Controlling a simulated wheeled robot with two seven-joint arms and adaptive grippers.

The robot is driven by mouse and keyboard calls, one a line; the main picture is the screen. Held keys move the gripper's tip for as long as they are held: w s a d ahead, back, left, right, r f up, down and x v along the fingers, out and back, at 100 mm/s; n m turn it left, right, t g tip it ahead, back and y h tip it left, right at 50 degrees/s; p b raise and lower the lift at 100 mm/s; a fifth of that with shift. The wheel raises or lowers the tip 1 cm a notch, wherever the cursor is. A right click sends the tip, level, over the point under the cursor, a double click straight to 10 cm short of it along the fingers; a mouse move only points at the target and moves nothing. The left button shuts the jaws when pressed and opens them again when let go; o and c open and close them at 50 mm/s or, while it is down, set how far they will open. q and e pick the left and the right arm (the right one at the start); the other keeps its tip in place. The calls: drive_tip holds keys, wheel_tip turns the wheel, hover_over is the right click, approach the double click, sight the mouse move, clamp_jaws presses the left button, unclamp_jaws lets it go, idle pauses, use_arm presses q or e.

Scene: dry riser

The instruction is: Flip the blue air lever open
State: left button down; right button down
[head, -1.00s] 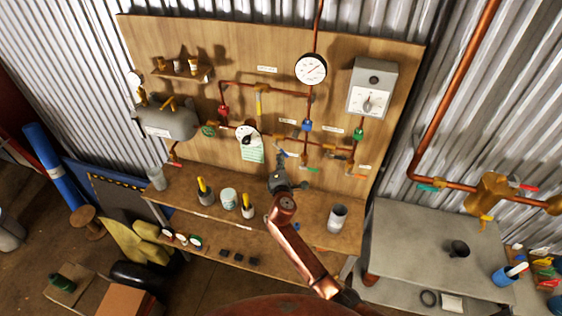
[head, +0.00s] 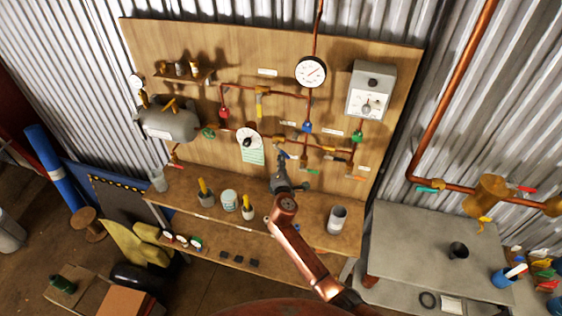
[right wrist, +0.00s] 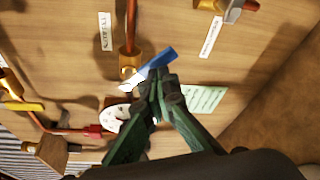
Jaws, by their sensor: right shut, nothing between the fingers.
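The blue air lever (right wrist: 155,66) shows in the right wrist view at the brass valve (right wrist: 131,74) on the lower end of a copper pipe. It lies slanted across the pipe line, its blue end up and to the right. My right gripper (right wrist: 163,88) is shut and empty, its fingertips right at the lever; I cannot tell whether they touch it. In the head view the right gripper (head: 281,161) reaches up to the pipework at the middle of the board and hides most of the lever. My left gripper is not in view.
A white dial with a green tag (head: 249,141) is left of the gripper. Other pipes and coloured valves crowd the wooden board (head: 200,45). Cups with yellow-handled tools (head: 204,192) and a grey cup (head: 337,219) stand on the bench below.

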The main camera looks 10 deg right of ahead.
drive_tip(key=shift+w+d+r, duration=0.1)
drive_tip(key=shift+d+r, duration=0.15)
drive_tip(key=shift+d, duration=0.2)
idle(0.3)
drive_tip(key=a+f+b, duration=0.3)
drive_tip(key=f+b, duration=0.1)
drive_tip(key=s+a+r, duration=0.2)
drive_tip(key=s+r, duration=0.1)
drive_tip(key=s, duration=0.5)
drive_tip(key=shift+s, duration=0.4)
